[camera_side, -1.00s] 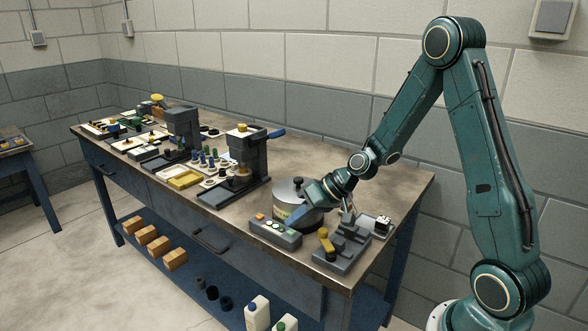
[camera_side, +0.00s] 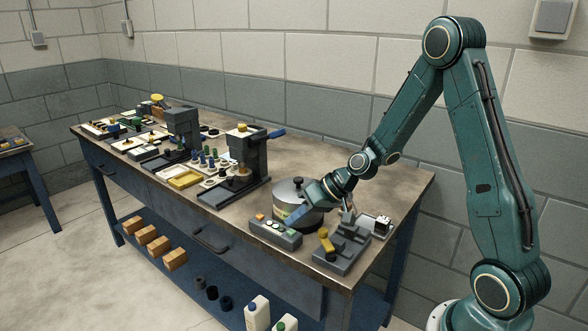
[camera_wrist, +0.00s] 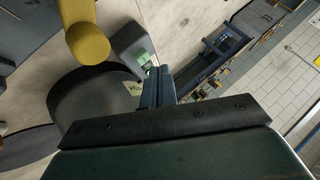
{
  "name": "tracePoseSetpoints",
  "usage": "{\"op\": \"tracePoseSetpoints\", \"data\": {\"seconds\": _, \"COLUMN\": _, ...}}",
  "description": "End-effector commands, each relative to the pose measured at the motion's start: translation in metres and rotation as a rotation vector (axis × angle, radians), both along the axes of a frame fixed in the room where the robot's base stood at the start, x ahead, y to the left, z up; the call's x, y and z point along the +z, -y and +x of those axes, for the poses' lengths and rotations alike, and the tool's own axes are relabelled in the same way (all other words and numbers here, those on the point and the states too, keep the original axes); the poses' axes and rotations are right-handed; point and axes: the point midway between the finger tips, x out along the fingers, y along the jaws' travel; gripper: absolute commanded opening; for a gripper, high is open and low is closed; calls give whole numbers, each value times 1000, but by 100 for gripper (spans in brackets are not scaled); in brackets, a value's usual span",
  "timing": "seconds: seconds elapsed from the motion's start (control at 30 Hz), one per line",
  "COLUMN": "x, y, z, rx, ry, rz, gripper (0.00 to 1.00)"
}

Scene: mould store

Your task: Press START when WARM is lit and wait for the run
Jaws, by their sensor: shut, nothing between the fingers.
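The grey control box (camera_side: 276,234) stands at the front edge of the bench in the side view, with an orange part at its left end and small pale and greenish parts along its top. Their lettering is too small to read, so I cannot tell which is START or whether WARM is lit. The box also shows in the wrist view (camera_wrist: 131,43), with a bright green patch at its lower edge. My gripper (camera_side: 299,217) is shut and empty, low over the right end of the box. In the wrist view its fingertips (camera_wrist: 158,70) are close to the green patch; contact cannot be told.
A round lidded metal pot (camera_side: 290,194) stands just behind the box, close to my gripper. A grey fixture with a yellow handle (camera_side: 326,241) stands to the right. A press (camera_side: 247,157) and other bench gear are to the left. Bare bench top lies behind the pot.

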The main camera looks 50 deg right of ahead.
Motion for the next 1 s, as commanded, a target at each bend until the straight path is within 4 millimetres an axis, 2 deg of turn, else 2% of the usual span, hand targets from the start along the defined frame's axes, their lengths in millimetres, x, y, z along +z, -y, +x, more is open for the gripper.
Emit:
{"op": "tracePoseSetpoints", "data": {"seconds": 0.67, "x": 0, "y": 0, "z": 0, "rx": 0, "ry": 0, "rz": 0, "gripper": 0}}
{"op": "tracePoseSetpoints", "data": {"seconds": 1.0, "x": -8, "y": 0, "z": 0, "rx": -1, "ry": -2, "rz": 1, "gripper": 0}}
